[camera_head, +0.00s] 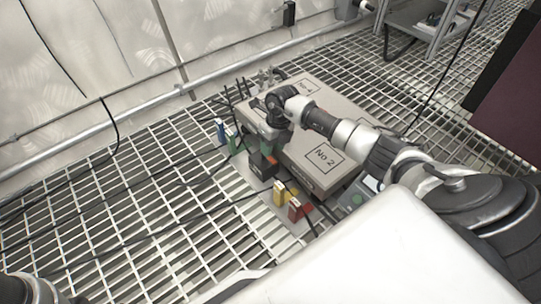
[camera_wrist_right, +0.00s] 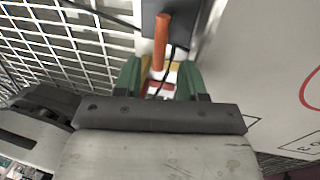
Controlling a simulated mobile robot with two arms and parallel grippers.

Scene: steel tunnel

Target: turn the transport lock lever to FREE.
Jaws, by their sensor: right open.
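The orange lever handle (camera_wrist_right: 161,42) stands in the right wrist view, just beyond and between the two green fingertips of my right gripper (camera_wrist_right: 160,80). The jaws are open, with a gap on both sides of the handle; I cannot tell whether either finger touches it. In the head view my right gripper (camera_head: 267,146) points down beside the large grey case (camera_head: 318,122), over a dark block with an orange part (camera_head: 263,166). The gripper partly hides that spot. No FREE marking is legible. My left gripper is not in view.
Blue (camera_head: 220,131), yellow (camera_head: 280,193) and red (camera_head: 295,209) blocks stand along the plate near the case. Black cables (camera_head: 190,182) run across the grating floor. A pipe (camera_head: 185,88) lines the wall. A metal rack (camera_head: 425,25) stands at the back right.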

